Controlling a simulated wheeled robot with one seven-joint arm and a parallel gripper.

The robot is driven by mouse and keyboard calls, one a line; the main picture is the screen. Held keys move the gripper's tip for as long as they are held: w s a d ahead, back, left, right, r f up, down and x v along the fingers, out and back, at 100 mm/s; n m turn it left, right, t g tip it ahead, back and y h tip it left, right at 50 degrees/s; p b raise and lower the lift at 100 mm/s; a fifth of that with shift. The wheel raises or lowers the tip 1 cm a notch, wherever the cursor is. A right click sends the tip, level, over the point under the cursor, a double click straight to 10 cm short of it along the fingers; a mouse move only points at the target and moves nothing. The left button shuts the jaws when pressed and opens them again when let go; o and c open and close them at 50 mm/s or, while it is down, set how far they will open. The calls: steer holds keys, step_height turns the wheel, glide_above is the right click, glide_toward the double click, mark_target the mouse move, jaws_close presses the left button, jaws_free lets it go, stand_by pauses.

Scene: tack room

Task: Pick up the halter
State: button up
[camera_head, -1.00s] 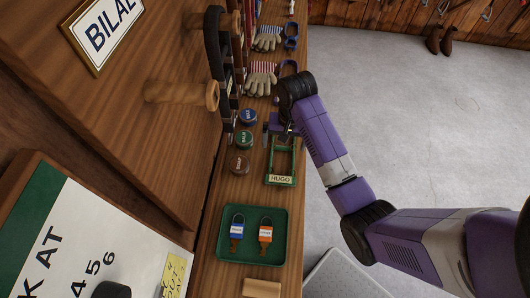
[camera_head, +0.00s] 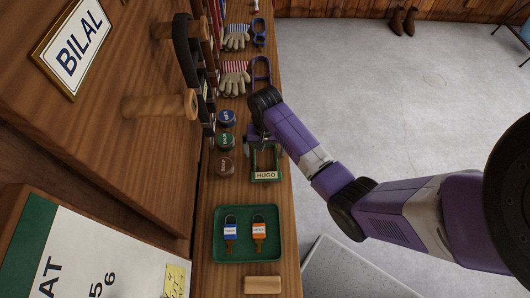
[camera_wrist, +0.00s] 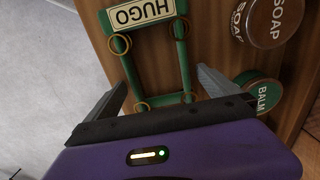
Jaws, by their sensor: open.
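The halter (camera_head: 265,175) is a green frame of straps with brass rings and a plate reading HUGO. It lies flat on the wooden shelf, plate end nearer the bottom of the head view. In the wrist view the halter (camera_wrist: 184,66) lies between and ahead of my fingers, with the plate at the top. My gripper (camera_wrist: 161,77) is open, one finger on each side of the halter's straps. In the head view my gripper (camera_head: 259,138) is over the halter's far end, partly hidden by my wrist. Contact cannot be told.
Round tins (camera_head: 226,141) stand left of the halter, also close by the right finger in the wrist view (camera_wrist: 258,93). A green tray (camera_head: 247,256) with two tagged padlocks is nearer. Gloves (camera_head: 234,78) and purple-blue straps (camera_head: 261,70) lie farther along. The shelf's right edge is close.

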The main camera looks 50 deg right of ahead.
steer(key=shift+c, duration=0.2)
steer(key=c, duration=1.7)
steer(key=shift+c, duration=0.2)
steer(key=shift+r, duration=0.2)
